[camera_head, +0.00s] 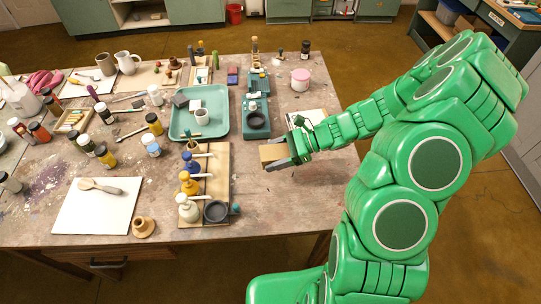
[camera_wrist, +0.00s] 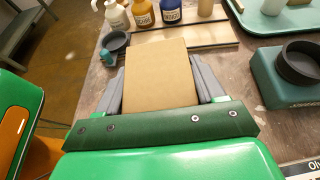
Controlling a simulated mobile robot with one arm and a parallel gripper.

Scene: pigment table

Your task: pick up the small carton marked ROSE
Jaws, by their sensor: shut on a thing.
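A small plain brown carton (camera_head: 273,153) is between the fingers of my gripper (camera_head: 278,162), over the right part of the table. In the wrist view the carton (camera_wrist: 160,75) fills the space between the two grey fingers of my gripper (camera_wrist: 158,88), which are shut on its sides. Its visible faces are blank cardboard. I see no ROSE marking, so I cannot tell from these views which carton it is. I cannot tell whether it touches the table.
A wooden rack with pump bottles (camera_head: 217,172) stands left of my gripper. A green scale (camera_head: 254,122) stands behind it, and a teal tray (camera_head: 215,97) with a cup lies further left. A white card (camera_head: 307,117) lies by my wrist. The table front right is clear.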

